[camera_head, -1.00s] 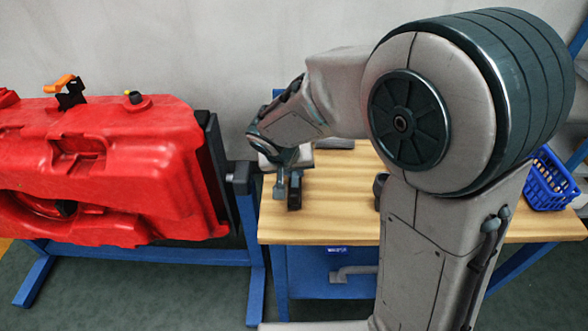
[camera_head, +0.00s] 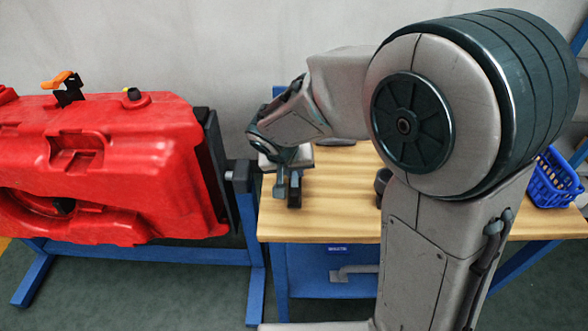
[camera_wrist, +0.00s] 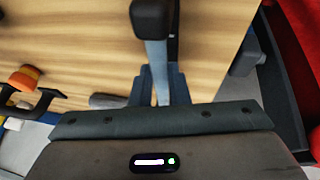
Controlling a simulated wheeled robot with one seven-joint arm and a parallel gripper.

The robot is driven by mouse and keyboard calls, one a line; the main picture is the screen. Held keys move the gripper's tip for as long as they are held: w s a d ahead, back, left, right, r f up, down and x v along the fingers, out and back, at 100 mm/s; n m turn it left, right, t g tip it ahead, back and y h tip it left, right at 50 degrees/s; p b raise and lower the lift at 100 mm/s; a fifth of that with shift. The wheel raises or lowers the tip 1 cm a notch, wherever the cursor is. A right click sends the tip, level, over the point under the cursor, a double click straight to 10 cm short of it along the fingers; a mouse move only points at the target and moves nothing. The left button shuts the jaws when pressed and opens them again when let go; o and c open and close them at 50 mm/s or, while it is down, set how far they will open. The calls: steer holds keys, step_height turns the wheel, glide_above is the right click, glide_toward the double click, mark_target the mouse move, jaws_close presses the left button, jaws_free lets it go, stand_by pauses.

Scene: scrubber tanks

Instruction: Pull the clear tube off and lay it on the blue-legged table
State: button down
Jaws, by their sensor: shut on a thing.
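My gripper (camera_head: 287,190) is low over the left end of the wooden top of the blue-legged table (camera_head: 325,222), pointing down. In the wrist view its dark-tipped finger (camera_wrist: 154,45) stands over the wood, and the jaws are closed. The clear tube cannot be made out in either view; whatever is between the jaws is hidden by the fingers. The red tank (camera_head: 110,165) stands left of the table on a blue stand, apart from my gripper. On its top are an orange-and-black fitting (camera_head: 66,88) and a black cap (camera_head: 134,95).
A blue basket (camera_head: 553,182) stands at the table's right end. A dark cup-like thing (camera_head: 382,180) is partly behind my arm. A grey pipe-like piece (camera_head: 352,271) lies on the lower shelf. An orange-and-black thing (camera_wrist: 25,80) shows at the wrist view's left. Bare wood lies right of my gripper.

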steer(key=shift+r, duration=0.1)
stand_by(0.7)
steer(key=c, duration=0.8)
jaws_free()
steer(key=shift+r, duration=0.1)
steer(key=shift+p+v, duration=0.55)
steer(key=shift+v, duration=1.65)
step_height(320, 180, up, 5)
steer(key=p, duration=0.3)
